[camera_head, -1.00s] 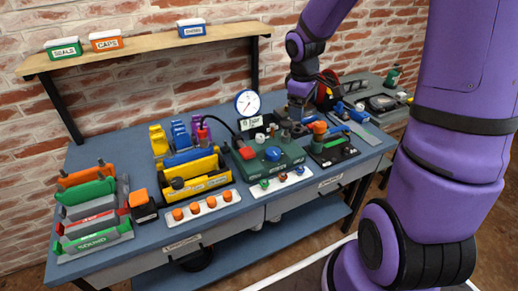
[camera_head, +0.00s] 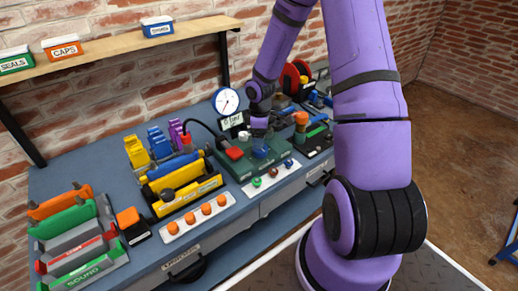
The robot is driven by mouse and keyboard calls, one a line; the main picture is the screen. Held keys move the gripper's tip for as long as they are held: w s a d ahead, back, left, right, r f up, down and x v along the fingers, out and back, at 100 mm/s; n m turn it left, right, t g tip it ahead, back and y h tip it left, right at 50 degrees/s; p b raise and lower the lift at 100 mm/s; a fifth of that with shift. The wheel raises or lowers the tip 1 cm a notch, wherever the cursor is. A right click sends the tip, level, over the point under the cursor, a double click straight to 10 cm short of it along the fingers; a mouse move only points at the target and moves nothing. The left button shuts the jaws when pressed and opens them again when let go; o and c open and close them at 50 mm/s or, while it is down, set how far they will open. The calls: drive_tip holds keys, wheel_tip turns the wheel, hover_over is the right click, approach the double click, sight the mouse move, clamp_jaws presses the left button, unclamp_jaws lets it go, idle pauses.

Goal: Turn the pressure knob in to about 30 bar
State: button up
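The green test unit (camera_head: 232,166) stands on the blue bench. It has a red block (camera_head: 234,153) on its left part and a blue knob (camera_head: 261,152) on its right part. My gripper (camera_head: 260,144) points down right at the blue knob and partly covers it. I cannot tell whether the fingers touch the knob or are open or shut. The round white pressure gauge (camera_head: 226,100) with a blue rim stands behind the unit. A small black-framed display (camera_head: 233,121) below it ends in "bar"; its number is too small to read surely.
An orange-topped fitting (camera_head: 301,119) stands close right of my gripper. A black hose arches behind.

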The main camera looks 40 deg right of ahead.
sight(260, 151)
wheel_tip(260, 151, down, 6)
drive_tip(key=shift+f, duration=0.25)
drive_tip(key=shift+c, duration=0.4)
drive_tip(key=c, duration=0.8)
drive_tip(key=shift+c, duration=0.2)
